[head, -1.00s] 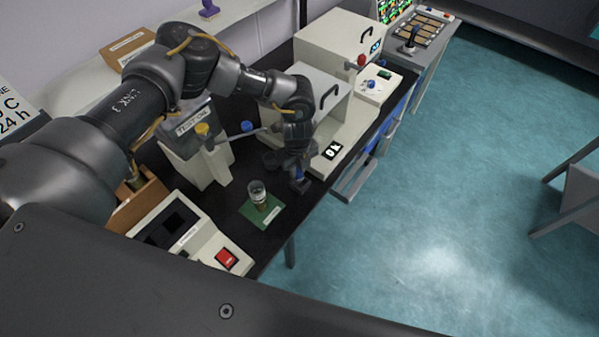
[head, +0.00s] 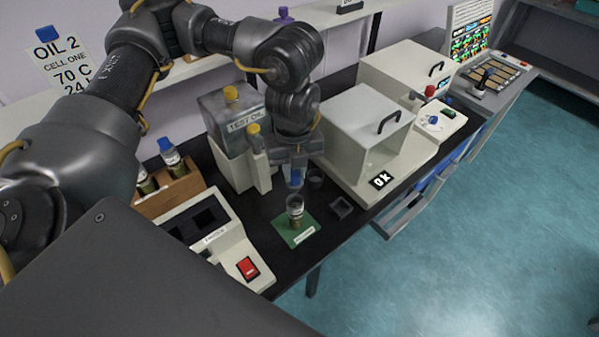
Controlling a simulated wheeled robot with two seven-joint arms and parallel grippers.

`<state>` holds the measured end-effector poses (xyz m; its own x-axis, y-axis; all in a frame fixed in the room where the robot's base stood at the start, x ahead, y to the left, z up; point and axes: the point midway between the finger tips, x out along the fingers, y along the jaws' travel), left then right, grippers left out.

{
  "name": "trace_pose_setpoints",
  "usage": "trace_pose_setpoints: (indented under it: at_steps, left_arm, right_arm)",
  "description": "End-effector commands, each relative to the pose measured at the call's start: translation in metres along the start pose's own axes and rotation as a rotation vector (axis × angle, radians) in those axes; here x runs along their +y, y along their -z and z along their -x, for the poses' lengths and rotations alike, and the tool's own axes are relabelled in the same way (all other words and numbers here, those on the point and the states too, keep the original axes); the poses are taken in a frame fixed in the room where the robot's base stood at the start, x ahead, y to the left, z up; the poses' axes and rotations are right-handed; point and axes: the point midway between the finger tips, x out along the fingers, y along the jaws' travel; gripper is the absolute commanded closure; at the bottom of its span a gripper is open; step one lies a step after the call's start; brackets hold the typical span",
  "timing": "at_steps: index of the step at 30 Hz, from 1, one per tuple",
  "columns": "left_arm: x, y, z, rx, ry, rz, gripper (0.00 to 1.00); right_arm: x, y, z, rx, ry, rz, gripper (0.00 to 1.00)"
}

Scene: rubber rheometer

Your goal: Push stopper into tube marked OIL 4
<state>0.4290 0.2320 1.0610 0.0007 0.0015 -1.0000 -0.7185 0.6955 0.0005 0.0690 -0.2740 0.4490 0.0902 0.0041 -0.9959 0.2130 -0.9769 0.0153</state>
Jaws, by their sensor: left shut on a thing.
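A clear tube (head: 295,212) with a pale label and brownish contents stands upright on a small green mat (head: 280,235). Its top looks open, and its label is too small to read. My left gripper (head: 295,174) points down just behind and above the tube in the picture. The fingers partly hide the stopper. My right gripper is not in view.
A wooden rack (head: 172,192) holds blue-capped tubes. The TEST OIL unit (head: 238,125) stands behind the gripper. A white cabinet (head: 362,125) bounds the right.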

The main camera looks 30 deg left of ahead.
Motion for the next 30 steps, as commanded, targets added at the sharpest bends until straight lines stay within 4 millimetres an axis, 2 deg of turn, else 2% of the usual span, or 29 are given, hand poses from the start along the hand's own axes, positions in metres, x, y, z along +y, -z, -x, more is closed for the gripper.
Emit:
trace_pose_setpoints:
  at_steps: [6, 18, 30]
  left_arm:
    - [0.0, 0.0, 0.001, -0.001, 0.0, -0.001, 1.0]
    - [0.0, 0.0, -0.044, 0.0, -0.001, -0.001, 1.0]
    - [0.0, 0.001, -0.038, -0.001, 0.001, -0.001, 1.0]
  right_arm:
    - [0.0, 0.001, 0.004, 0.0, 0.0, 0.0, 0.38]
    - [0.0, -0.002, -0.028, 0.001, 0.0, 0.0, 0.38]
    - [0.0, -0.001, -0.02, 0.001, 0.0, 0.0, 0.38]
